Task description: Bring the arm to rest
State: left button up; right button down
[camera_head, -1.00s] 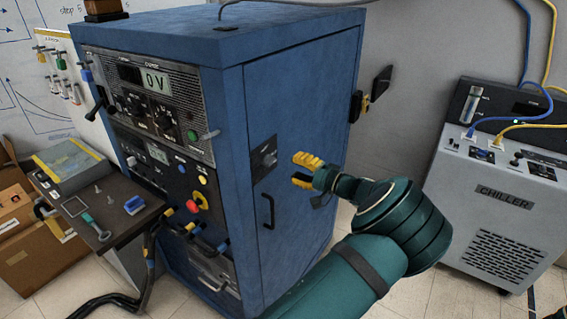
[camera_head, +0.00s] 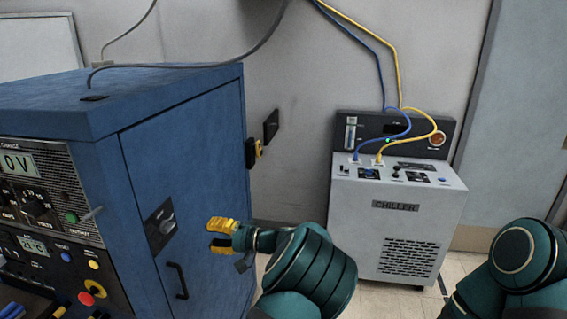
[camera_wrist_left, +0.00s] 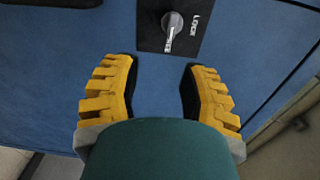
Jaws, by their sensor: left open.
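My left gripper (camera_head: 221,235) has yellow ridged fingers on a teal arm. It is in front of the side door of the blue cabinet (camera_head: 190,140), a little right of the lock handle plate (camera_head: 160,228). In the left wrist view its two fingers (camera_wrist_left: 158,88) are spread apart with nothing between them. The lock handle (camera_wrist_left: 173,25) on its black plate shows beyond the fingertips, not touched. A teal part of my other arm (camera_head: 525,255) shows at the lower right; its gripper is out of view.
The grey chiller (camera_head: 395,225) stands right of the cabinet against the wall, with blue (camera_head: 370,45) and yellow (camera_head: 395,75) hoses rising from it. A black pull handle (camera_head: 177,281) is below the lock. Tiled floor (camera_head: 385,300) shows in front of the chiller.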

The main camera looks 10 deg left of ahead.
pick_arm(q)
jog(key=s+a+f+m+g+h, duration=0.1)
jog(key=s+a+f+h, duration=0.15)
jog(key=f, duration=0.45)
jog(key=s+a+f+g+h, duration=0.1)
jog(key=s+f+h, duration=0.2)
jog(key=f, duration=0.4)
jog(key=s+d+f+g+h, duration=0.1)
jog(key=s+d+f+h, duration=0.15)
jog(key=s+f, duration=0.35)
jog(key=s+d+f+g+h, duration=0.1)
jog(key=s+d+f+h, duration=0.1)
jog(key=s+f+h, duration=0.35)
jog(key=s+d+f+h, duration=0.3)
jog(key=s+d+f, duration=0.2)
jog(key=d+f, duration=0.1)
jog(key=s+d+r+n+t+h+b, duration=0.1)
jog(key=s+d+r+n+t+h, duration=0.2)
jog(key=d, duration=0.5)
jog(key=shift+s+d+r+n+t+h, duration=0.15)
jog(key=shift+s+r+n+t+h, duration=0.2)
jog(key=shift+s+n+t+h, duration=0.45)
jog(key=shift+w+m, duration=0.25)
jog(key=shift+m, duration=0.05)
